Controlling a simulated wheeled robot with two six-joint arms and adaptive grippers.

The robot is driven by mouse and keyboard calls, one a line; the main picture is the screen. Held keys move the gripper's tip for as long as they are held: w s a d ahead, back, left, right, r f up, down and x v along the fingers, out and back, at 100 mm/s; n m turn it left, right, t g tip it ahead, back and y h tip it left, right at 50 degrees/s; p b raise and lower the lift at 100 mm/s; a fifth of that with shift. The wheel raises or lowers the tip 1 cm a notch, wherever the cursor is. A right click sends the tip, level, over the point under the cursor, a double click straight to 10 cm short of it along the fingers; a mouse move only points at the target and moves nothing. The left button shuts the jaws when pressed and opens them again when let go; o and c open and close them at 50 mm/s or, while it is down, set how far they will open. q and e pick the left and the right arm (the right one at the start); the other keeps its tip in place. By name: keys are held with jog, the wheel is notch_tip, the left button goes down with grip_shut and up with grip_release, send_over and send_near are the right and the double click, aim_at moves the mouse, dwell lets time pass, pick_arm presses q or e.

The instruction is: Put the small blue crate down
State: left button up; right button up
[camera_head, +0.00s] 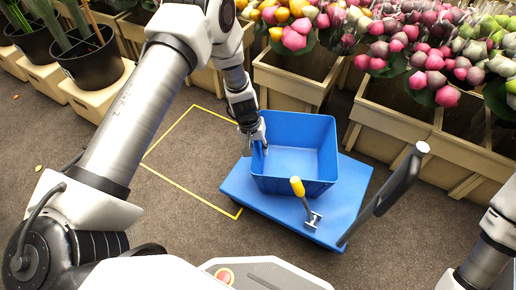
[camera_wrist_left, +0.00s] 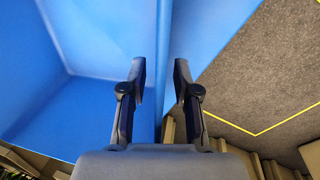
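The small blue crate (camera_head: 318,158) is empty and stands upright on the flat blue deck of a trolley (camera_head: 343,211). My left gripper (camera_head: 256,142) is at the crate's left wall. In the left wrist view my left gripper (camera_wrist_left: 161,85) has one finger inside and one finger outside the crate wall (camera_wrist_left: 162,45). The fingers stand apart, with a narrow gap showing on each side of the wall, so it looks open around it. Only part of my right arm shows at the lower right, and its gripper is out of view.
A yellow outline (camera_head: 168,184) marks bare floor left of the trolley. The trolley has a dark upright handle (camera_head: 395,187) and a yellow-tipped lever (camera_head: 298,187). Wooden planters (camera_head: 392,121) with tulips line the back. Black pots (camera_head: 92,62) stand at the upper left.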

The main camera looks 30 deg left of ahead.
pick_arm(q)
notch_tip(320, 180, up, 12)
jog(key=a+p, duration=0.2)
jog(key=p, duration=0.5)
jog(key=shift+s+p, duration=0.4)
